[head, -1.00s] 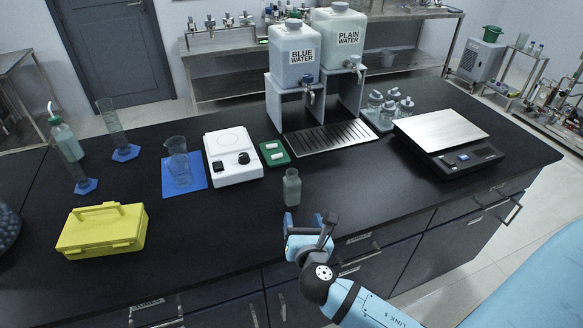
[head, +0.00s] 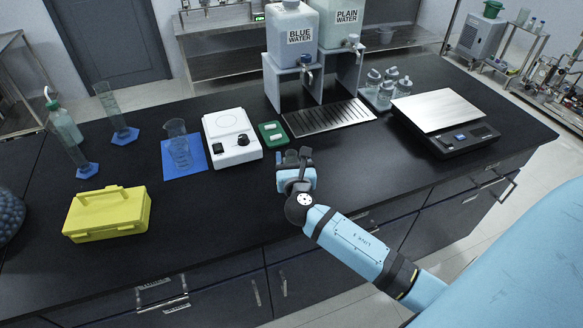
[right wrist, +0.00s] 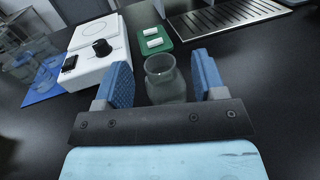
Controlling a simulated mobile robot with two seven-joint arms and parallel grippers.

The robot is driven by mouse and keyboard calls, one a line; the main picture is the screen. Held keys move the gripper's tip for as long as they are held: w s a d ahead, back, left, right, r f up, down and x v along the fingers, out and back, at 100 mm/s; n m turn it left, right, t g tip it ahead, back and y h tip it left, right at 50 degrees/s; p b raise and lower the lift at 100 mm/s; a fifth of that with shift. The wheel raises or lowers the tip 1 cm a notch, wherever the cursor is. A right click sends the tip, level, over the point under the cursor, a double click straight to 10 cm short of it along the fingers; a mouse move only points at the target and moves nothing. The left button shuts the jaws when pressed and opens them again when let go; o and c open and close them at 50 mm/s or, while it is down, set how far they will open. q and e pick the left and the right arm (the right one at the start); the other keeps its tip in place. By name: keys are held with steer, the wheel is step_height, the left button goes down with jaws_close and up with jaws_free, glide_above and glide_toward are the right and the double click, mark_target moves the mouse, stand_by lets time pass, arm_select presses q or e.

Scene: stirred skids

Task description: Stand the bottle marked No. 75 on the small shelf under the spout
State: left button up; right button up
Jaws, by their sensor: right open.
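A small greenish glass bottle (right wrist: 165,80) with an open neck stands upright on the black bench. No number can be read on it. My right gripper (right wrist: 165,82) is open, with one finger on each side of the bottle in the right wrist view. In the head view the right gripper (head: 293,160) mostly hides the bottle. A slotted metal shelf (head: 328,117) lies low below the spouts of the blue water tank (head: 291,38) and the plain water tank (head: 341,25). It also shows in the right wrist view (right wrist: 226,16). My left gripper is out of view.
A white hotplate (head: 231,137) and a green tray (head: 272,134) lie just beyond the gripper to the left. Several glass bottles stand on a tray (head: 376,98) right of the tanks. A balance (head: 441,112) stands right. A yellow box (head: 107,213) is at front left.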

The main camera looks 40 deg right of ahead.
steer(key=shift+x, duration=1.2)
jaws_close()
